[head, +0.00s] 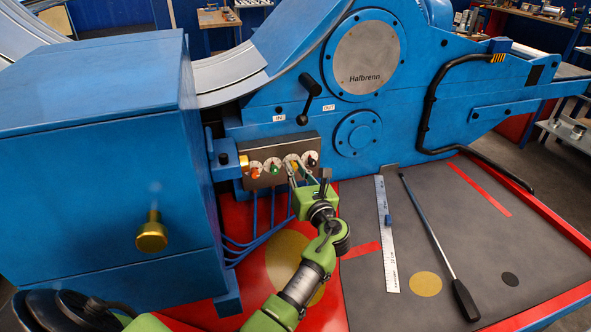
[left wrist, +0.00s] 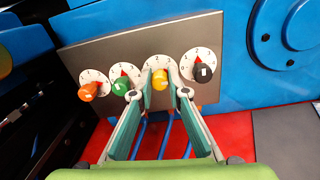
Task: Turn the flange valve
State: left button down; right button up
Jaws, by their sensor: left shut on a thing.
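A grey valve panel (head: 265,151) on the front of the blue machine carries a row of coloured knobs on white numbered dials. In the left wrist view these are an orange knob (left wrist: 88,91), a green knob (left wrist: 120,88), a yellow knob (left wrist: 159,79) and a black knob (left wrist: 203,73). My left gripper (left wrist: 160,84) is shut on the yellow knob, one finger on each side of it. In the head view my left gripper (head: 295,177) reaches up to the panel from below and partly hides the knobs. My right gripper is not in view.
A black lever (head: 309,98) stands out above the panel. A gold knob (head: 151,234) juts from the blue cabinet at left. Blue hoses (head: 255,240) hang below the panel. A ruler (head: 387,232) and a long black-handled bar (head: 440,250) lie on the grey mat at right.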

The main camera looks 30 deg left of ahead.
pick_arm(q)
jog(key=shift+n, duration=1)
jog(key=shift+n+b, duration=0.8)
jog(key=shift+n, duration=1.4)
jog(key=c, duration=2)
grip_release()
jog(key=shift+o, duration=0.2)
